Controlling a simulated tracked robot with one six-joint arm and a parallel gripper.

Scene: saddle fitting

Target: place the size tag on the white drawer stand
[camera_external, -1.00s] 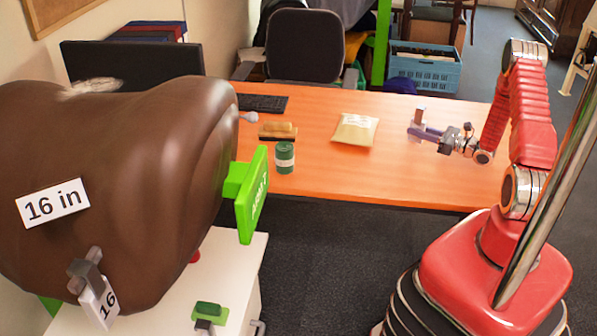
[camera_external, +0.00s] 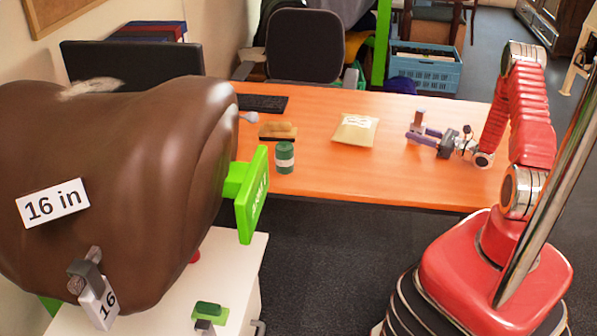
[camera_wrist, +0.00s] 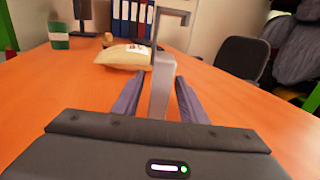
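The white drawer stand (camera_external: 240,262) is beneath the form at lower left. My gripper (camera_external: 415,134) is far from both, low over the right part of the desk. Its purple fingers are spread around an upright grey, hooked piece (camera_external: 418,119). In the wrist view this piece (camera_wrist: 161,85) stands between the fingers of my gripper (camera_wrist: 158,95), with gaps visible. Its foot is hidden.
The orange desk (camera_external: 330,180) holds a tan packet (camera_external: 355,130), a green tin (camera_external: 284,157), a brush (camera_external: 278,131) and a keyboard (camera_external: 262,103). A green-topped item (camera_external: 208,310) sits on the stand. Open floor lies between desk and stand.

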